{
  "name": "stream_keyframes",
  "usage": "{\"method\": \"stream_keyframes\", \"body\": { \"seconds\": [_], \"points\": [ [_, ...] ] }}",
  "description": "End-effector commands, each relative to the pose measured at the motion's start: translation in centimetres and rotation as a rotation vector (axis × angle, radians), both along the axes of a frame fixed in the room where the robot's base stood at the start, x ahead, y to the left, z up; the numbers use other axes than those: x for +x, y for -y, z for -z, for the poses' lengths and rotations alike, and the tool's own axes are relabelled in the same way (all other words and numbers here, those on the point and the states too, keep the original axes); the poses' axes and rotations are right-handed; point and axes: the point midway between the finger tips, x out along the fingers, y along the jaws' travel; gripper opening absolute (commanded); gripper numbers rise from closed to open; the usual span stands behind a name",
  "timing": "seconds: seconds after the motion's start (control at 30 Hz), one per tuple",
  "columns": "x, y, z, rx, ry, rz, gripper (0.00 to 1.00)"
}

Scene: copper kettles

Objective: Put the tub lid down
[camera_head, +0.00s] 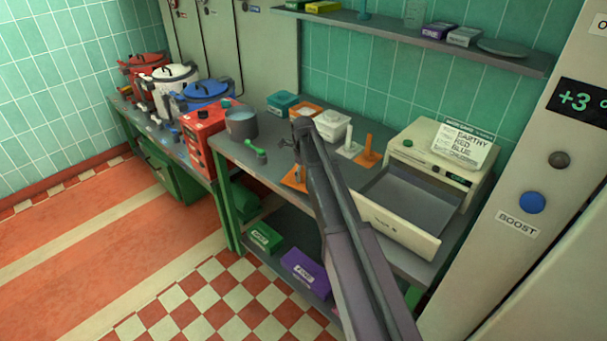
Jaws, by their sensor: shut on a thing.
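My arm reaches up over the workbench, and my gripper (297,170) points down at its far end, partly hidden by the arm. It is shut on a flat orange piece, seemingly the tub lid (290,182), low over the bench or touching it; I cannot tell which. An orange tub (306,108) stands behind the arm, partly covered. A teal tub (282,104) stands to its left and a white tub (333,125) to its right.
A grey pot (241,123) and a green-handled tool (256,151) lie left of the lid. White (350,146) and orange (368,153) upright pieces stand to the right, near a cream machine with an open drawer (400,222). A shelf (430,40) hangs above.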

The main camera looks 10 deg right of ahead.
Motion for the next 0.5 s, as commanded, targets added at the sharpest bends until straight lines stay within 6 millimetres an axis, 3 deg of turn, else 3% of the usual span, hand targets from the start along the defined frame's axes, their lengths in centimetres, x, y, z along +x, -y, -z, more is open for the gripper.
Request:
{"method": "stream_keyframes", "body": {
  "seconds": [0.5],
  "points": [
    [0.0,0.0,-5.0,0.000,0.000,0.000,0.32]
  ]
}}
